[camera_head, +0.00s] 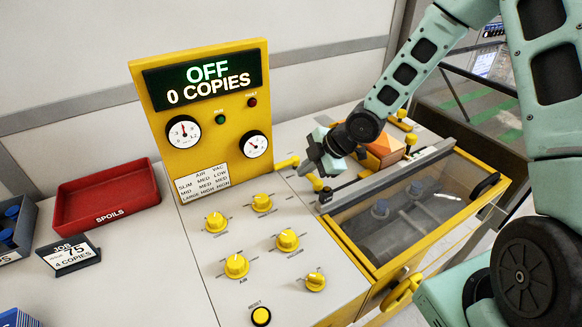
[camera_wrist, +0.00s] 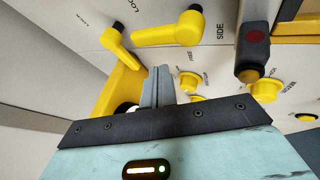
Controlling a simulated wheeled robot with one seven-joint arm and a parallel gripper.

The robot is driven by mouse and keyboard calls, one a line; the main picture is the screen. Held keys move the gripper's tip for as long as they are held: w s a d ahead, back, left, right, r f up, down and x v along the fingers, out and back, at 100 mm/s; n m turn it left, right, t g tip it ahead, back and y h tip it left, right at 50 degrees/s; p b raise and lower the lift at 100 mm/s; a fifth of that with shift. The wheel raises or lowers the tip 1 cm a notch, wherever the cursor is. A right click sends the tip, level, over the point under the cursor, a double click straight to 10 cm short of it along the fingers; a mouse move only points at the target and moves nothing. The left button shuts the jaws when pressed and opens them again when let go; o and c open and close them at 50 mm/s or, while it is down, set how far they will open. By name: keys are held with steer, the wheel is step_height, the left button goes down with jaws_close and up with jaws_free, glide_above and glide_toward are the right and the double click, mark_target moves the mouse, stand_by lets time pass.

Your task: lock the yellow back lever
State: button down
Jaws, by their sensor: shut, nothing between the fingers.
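Two yellow levers show in the wrist view. The left one (camera_wrist: 120,50), near the yellow panel, looks like the back lever; its arm slants toward my fingers. The right one (camera_wrist: 170,31) stands by the "SIDE" label, its arm pointing left. In the head view one yellow lever (camera_head: 287,162) sticks out beside the panel, and part of another (camera_head: 316,182) shows below my gripper (camera_head: 304,168). In the wrist view my gripper (camera_wrist: 158,72) is shut and empty, its tips just below the two levers, with no clear contact. "LOCK" and "FREE" marks are printed near the levers.
The yellow panel (camera_head: 190,100) reads "OFF, 0 COPIES" and stands close to my gripper. Several yellow knobs (camera_head: 288,240) sit on the deck in front. A dark block with a red spot (camera_wrist: 254,50) is to the right. A clear-topped yellow-framed bay (camera_head: 400,215) lies right.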

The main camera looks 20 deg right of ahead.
mark_target(287, 166)
steer(key=x, duration=0.3)
steer(key=shift+a+f, duration=0.15)
steer(key=w+p, duration=0.2)
steer(key=shift+w+a+r, duration=0.1)
steer(key=shift+w+r, duration=0.2)
steer(key=shift+w, duration=0.05)
steer(key=shift+w+a+f, duration=0.15)
steer(key=shift+w+f, duration=0.05)
steer(key=shift+w, duration=0.45)
steer(key=shift+a+f+b, duration=0.1)
steer(key=shift+f+b, duration=0.05)
steer(key=shift+b, duration=0.25)
steer(key=shift+w+a+m+b, duration=0.1)
steer(key=shift+m+b, duration=0.3)
steer(key=shift+b, duration=0.2)
